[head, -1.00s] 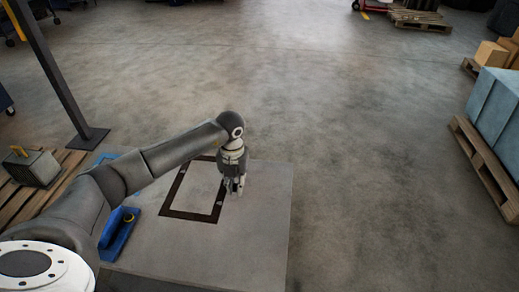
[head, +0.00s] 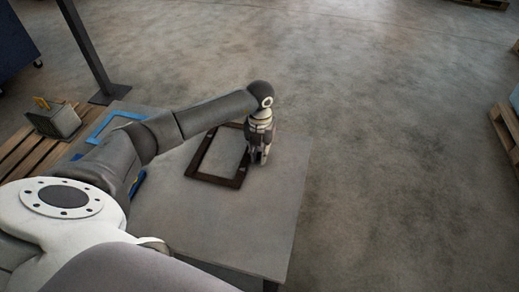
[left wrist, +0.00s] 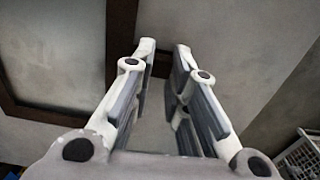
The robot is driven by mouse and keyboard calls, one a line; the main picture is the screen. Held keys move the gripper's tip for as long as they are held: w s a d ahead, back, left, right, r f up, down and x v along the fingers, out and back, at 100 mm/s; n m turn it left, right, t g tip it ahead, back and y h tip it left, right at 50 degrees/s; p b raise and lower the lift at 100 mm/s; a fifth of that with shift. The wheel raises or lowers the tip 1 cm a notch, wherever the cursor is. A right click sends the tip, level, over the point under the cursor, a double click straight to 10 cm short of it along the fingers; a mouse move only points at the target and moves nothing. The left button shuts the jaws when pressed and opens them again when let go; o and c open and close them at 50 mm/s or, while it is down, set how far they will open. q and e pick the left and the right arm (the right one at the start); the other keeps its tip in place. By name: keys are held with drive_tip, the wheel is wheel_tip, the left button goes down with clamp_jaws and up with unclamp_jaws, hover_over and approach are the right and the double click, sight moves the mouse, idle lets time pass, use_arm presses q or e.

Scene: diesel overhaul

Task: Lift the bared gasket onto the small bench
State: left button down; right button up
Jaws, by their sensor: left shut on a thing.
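The gasket, a dark brown rectangular frame (head: 213,180), is over the grey bench top (head: 215,230) in the head view. I cannot tell whether it touches the top or hangs just above it. My left gripper (head: 257,162) points down at its right side and is shut on that side. In the left wrist view, the gasket's dark band (left wrist: 121,40) runs down the left and behind the fingers (left wrist: 168,48); the grip itself is partly hidden. My right gripper is not in view.
A blue frame (head: 103,127) lies at the bench's left. Left of it, a pallet (head: 28,150) carries a grey block (head: 58,122). A dark post (head: 88,50) stands behind. Open floor lies right of the bench. A white crate (left wrist: 303,155) shows in the left wrist view.

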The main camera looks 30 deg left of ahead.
use_arm(q)
drive_tip(key=shift+f, duration=0.3)
drive_tip(key=c, duration=1.7)
unclamp_jaws()
drive_tip(key=o, duration=0.4)
drive_tip(key=shift+c, duration=0.2)
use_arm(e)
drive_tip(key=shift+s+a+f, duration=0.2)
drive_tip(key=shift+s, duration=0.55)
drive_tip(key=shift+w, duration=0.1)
